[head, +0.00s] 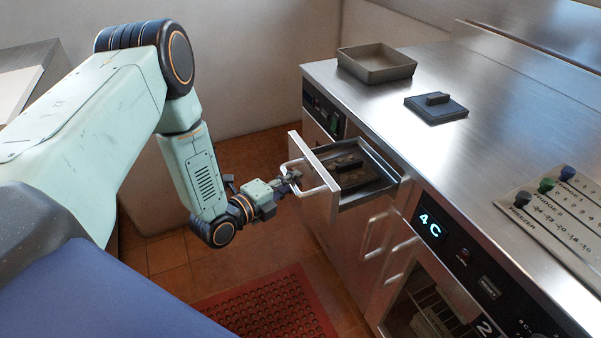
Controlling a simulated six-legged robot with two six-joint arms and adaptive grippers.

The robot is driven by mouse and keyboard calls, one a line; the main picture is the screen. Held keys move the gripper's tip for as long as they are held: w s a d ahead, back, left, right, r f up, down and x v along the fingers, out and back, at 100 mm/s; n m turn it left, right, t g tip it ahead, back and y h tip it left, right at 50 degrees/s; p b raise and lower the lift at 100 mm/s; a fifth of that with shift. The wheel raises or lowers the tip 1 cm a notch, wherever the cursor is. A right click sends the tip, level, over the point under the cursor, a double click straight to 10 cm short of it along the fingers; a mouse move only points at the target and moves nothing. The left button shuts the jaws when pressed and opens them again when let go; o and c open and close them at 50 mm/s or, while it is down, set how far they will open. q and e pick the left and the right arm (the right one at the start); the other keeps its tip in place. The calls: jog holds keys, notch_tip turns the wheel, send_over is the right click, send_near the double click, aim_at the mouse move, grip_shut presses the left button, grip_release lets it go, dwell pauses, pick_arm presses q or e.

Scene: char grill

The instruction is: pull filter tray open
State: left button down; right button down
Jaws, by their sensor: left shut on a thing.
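The filter tray (318,163) is a metal drawer with a light front panel and a bar handle (325,188). It stands pulled out from the steel counter's front, and its inside shows. A dark block with a raised grip (352,172) lies in it. My left gripper (291,180) is at the handle on the drawer's outer face and is shut on it. The fingers are small in the head view and partly hide the handle. My right gripper is not in view.
On the steel counter (440,75) stand an empty square pan (377,64) and a dark press-like block (436,107). A labelled panel with knobs (560,215) lies at the right. Below are cabinet handles and a display reading 4C (429,225).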

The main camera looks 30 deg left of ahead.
pick_arm(q)
jog(key=shift+s+a, duration=0.1)
jog(key=shift+a, duration=0.05)
jog(key=c, duration=1.3)
grip_release()
jog(key=v, duration=1.2)
